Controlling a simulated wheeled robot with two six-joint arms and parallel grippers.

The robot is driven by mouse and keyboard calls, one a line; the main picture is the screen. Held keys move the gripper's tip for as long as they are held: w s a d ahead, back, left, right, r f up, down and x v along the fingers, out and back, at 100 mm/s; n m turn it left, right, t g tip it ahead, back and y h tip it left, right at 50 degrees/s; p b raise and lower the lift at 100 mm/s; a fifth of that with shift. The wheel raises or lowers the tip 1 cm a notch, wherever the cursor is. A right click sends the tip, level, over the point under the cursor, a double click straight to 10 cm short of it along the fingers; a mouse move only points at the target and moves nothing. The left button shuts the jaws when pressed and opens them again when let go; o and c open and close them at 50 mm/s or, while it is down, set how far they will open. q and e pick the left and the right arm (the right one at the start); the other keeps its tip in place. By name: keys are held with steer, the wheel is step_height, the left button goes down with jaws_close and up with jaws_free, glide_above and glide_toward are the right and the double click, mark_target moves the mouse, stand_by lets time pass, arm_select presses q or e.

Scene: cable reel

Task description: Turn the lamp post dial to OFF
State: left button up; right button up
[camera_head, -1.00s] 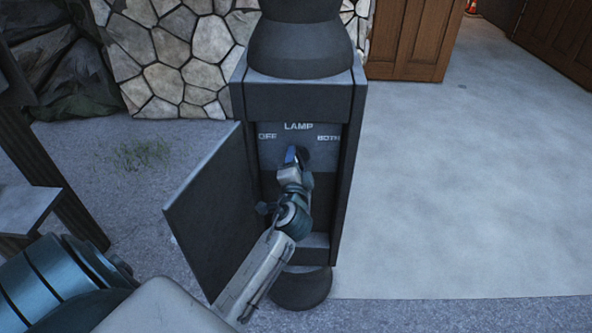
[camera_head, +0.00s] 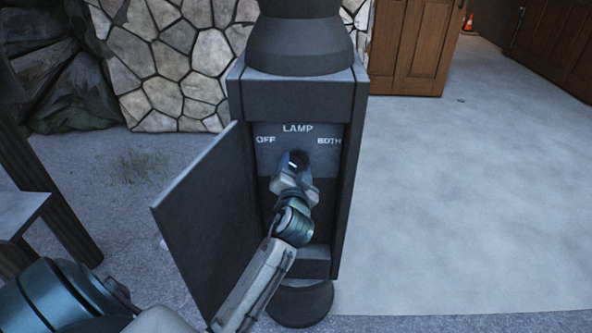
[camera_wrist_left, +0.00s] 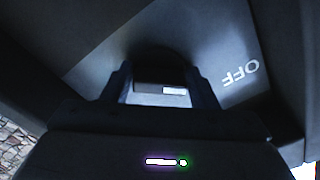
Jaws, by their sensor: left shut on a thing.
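The lamp post (camera_head: 298,102) has an open compartment, with a panel (camera_head: 269,151) marked LAMP at the top, OFF at the left and BOTH at the right. The dark dial (camera_head: 300,154) sits below the LAMP lettering, mostly hidden by my left gripper (camera_head: 297,164), which reaches in from below. In the left wrist view the dial (camera_wrist_left: 158,62) is a dark rounded shape between the fingers of my left gripper (camera_wrist_left: 160,90), which is shut on it. The dial's pointing direction is hard to tell. The OFF lettering shows upside down at the right there. My right gripper is out of view.
The compartment's door (camera_head: 207,215) hangs open to the left, close beside my left forearm. A stone wall (camera_head: 165,75) and wooden doors (camera_head: 412,50) stand behind. The pale paving (camera_head: 450,190) on the right is clear.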

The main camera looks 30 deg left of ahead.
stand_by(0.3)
arm_select(q)
steer(key=o, duration=0.9)
steer(key=shift+s+d+f, duration=0.1)
steer(key=shift+s+d, duration=0.1)
steer(key=shift+s, duration=0.15)
steer(key=v, duration=1)
steer(key=shift+b, duration=0.45)
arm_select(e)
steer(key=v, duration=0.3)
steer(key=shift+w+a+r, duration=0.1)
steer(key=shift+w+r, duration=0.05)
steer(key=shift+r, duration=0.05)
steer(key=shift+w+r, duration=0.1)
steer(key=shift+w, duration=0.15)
